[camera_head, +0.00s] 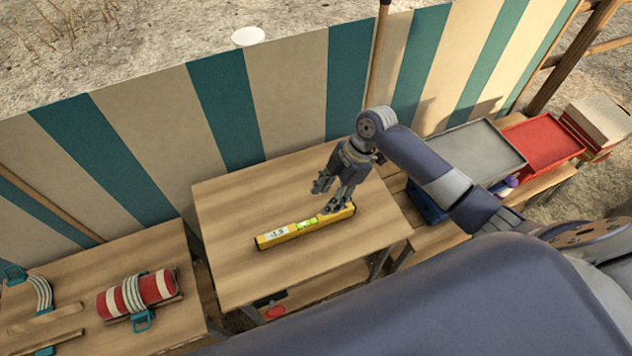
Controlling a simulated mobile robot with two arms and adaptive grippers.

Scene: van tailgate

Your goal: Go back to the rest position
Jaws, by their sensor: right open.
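My right gripper (334,196) is open above the middle wooden table (240,200). Its arm comes in from the right, over the table's right side. A yellow spirit level (290,233) lies on this table, just below the gripper in the picture. One finger overlaps the right end of the level in the view; I cannot tell whether it touches. Nothing shows between the fingers. My left gripper is not in view.
A left table (60,285) holds a red and white roll (118,297) with a strap and wooden sticks (48,322). A striped windbreak (160,135) stands behind. At right are a grey tray (470,150), a red tray (541,145) and a blue crate (425,205).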

